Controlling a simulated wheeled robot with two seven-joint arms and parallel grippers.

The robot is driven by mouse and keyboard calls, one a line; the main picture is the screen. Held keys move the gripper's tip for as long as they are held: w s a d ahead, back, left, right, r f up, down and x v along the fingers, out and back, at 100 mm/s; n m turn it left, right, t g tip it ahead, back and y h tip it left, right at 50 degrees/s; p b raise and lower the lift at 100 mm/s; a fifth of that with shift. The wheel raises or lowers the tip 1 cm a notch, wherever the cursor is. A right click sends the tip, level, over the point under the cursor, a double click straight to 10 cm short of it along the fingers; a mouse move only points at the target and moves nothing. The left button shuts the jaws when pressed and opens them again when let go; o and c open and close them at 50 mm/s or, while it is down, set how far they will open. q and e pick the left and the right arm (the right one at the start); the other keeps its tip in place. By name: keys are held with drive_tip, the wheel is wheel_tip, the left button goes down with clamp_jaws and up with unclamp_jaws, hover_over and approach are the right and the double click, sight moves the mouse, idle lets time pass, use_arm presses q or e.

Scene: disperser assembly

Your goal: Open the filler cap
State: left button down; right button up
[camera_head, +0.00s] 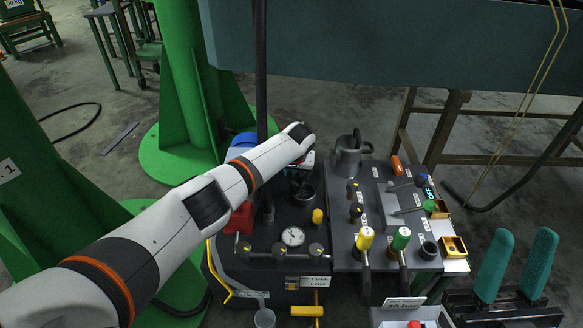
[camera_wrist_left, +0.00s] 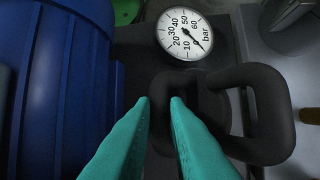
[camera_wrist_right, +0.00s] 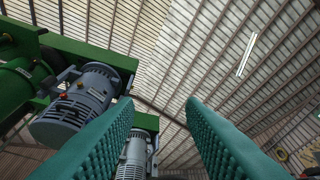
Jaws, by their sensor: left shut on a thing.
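The black filler cap, with a thick looped handle (camera_wrist_left: 278,110), fills the right middle of the left wrist view. My left gripper (camera_wrist_left: 161,102) has its two teal fingers around the near part of this handle and is shut on it. In the head view my left gripper is mostly hidden behind its white wrist, over the dark tank top; a dark round part (camera_head: 304,195) shows just below it, and I cannot tell whether it is the cap. My right gripper (camera_head: 516,262) is open and empty at the lower right; its fingers (camera_wrist_right: 160,115) stand apart, pointing up.
A blue motor (camera_wrist_left: 60,90) stands close left of my left fingers; a pressure gauge (camera_wrist_left: 185,34) lies beyond them. A grey jug (camera_head: 348,160) stands right of the wrist. The control panel (camera_head: 376,205) has several knobs and yellow and green handles. Green columns stand left.

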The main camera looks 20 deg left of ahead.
use_arm(q)
drive_tip(key=shift+a, duration=0.3)
drive_tip(key=c, duration=1.4)
unclamp_jaws()
drive_tip(key=shift+d, duration=0.1)
